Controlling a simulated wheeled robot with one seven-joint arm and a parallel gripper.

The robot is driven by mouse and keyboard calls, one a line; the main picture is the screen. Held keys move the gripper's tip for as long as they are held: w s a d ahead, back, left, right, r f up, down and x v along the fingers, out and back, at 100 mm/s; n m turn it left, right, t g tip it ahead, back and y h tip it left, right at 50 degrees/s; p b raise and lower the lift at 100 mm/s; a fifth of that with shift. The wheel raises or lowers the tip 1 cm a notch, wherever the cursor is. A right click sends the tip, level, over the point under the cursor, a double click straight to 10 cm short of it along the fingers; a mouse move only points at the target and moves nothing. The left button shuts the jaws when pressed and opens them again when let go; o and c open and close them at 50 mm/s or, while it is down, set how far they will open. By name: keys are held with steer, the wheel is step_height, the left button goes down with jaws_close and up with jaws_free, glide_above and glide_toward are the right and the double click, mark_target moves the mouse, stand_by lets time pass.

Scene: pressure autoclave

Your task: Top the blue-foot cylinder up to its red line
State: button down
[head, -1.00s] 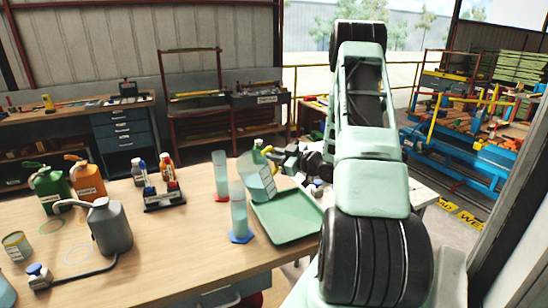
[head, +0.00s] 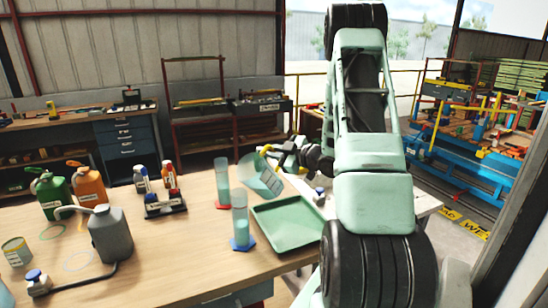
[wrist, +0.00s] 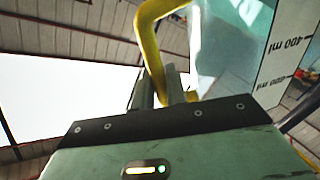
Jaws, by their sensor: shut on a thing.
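The blue-foot cylinder (head: 240,222) stands upright on the wooden table, with pale teal liquid in it; its red line is too small to make out. A red-foot cylinder (head: 222,184) stands just behind it. My gripper (head: 273,153) is shut on the yellow handle of a clear measuring jug (head: 264,180). The jug is tilted, its mouth toward the left, above and behind the blue-foot cylinder and apart from it. No stream shows. In the wrist view the jug (wrist: 225,50) and its 400 ml marks are close beside the fingers (wrist: 162,90).
A green tray (head: 290,243) lies right of the cylinders, below the jug. A grey can (head: 110,235) with a hose, green (head: 48,195) and orange (head: 87,185) cans, and a small bottle rack (head: 165,207) stand to the left. The table front is mostly clear.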

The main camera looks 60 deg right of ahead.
steer(key=shift+w+a+r+n+h+b, duration=0.1)
steer(key=shift+a+r+n+h+b, duration=0.05)
steer(key=shift+a+r+n+b, duration=0.45)
steer(key=shift+w+a+r+n+h+b, duration=0.15)
steer(key=shift+a+r+n+b, duration=0.2)
steer(key=shift+r+n, duration=0.45)
steer(key=shift+w+a+r+n+g+h+b, duration=0.1)
steer(key=shift+a+r+n+g+h+b, duration=0.2)
steer(key=shift+a+r+n+b, duration=0.65)
steer(key=shift+a+r+n+b, duration=0.4)
steer(key=shift+a+n+b, duration=0.3)
steer(key=shift+b, duration=0.25)
stand_by(2.0)
steer(key=shift+f+b, duration=0.1)
steer(key=shift+b, duration=0.2)
